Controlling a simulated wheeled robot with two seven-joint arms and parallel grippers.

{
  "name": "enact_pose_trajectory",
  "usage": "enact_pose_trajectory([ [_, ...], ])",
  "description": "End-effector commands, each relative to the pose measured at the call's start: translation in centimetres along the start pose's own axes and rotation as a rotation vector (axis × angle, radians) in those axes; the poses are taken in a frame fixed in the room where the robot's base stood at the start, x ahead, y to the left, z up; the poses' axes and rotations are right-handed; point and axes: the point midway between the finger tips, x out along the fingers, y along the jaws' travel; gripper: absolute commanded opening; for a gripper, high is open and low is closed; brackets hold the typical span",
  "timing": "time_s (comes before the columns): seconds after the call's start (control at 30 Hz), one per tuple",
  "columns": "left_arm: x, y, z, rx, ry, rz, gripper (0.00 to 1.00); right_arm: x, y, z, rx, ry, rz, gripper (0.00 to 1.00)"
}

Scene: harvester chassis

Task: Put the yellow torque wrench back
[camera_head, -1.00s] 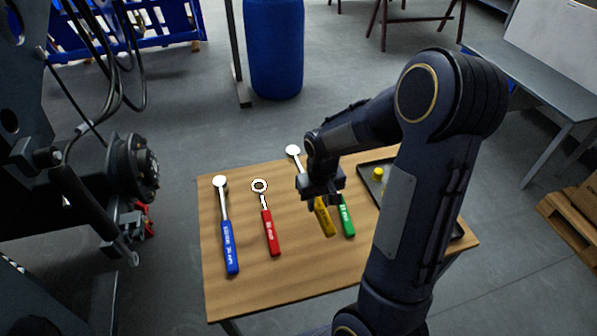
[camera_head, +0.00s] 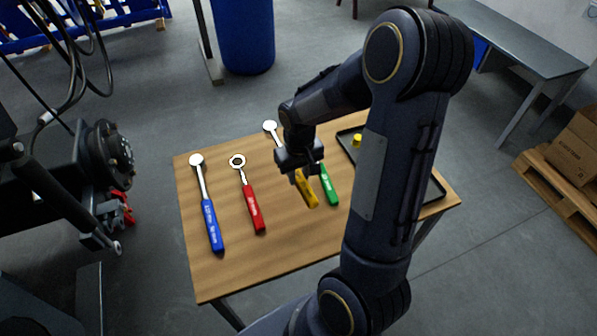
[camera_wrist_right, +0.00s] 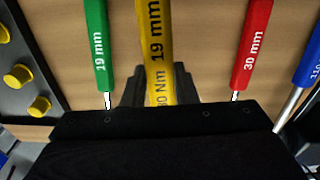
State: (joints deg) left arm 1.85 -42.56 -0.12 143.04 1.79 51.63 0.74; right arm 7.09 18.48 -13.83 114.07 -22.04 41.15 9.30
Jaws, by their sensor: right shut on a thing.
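The yellow torque wrench (camera_head: 307,192) is at the wooden table, between the red and green wrenches, its round silver head (camera_head: 270,126) toward the far edge. My right gripper (camera_head: 300,176) is shut on its handle. My left gripper is not in view.
The table (camera_head: 245,270) also holds a blue wrench (camera_head: 211,222), a red wrench (camera_head: 252,208), a green wrench (camera_head: 328,186) and a black tray (camera_head: 434,190) with yellow pieces. Dark machinery (camera_head: 100,150) stands at the left. The table's front part is clear.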

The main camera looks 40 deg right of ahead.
Motion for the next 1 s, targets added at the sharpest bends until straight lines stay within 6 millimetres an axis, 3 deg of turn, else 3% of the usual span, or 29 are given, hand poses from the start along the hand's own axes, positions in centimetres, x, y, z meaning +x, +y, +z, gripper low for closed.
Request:
enact_pose_trajectory([
  [0.5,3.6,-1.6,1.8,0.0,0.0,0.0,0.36,5.1,0.0,0.1,0.0,0.001,0.0,0.0],
  [0.93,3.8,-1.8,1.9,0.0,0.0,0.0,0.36,5.5,0.0,0.1,0.0,0.002,0.0,0.0],
  [0.97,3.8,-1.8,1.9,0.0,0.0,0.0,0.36,5.5,0.0,0.1,0.0,0.002,0.0,0.3],
  [1.0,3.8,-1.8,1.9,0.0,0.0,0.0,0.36,5.5,0.0,0.1,0.0,0.002,0.0,0.35],
])
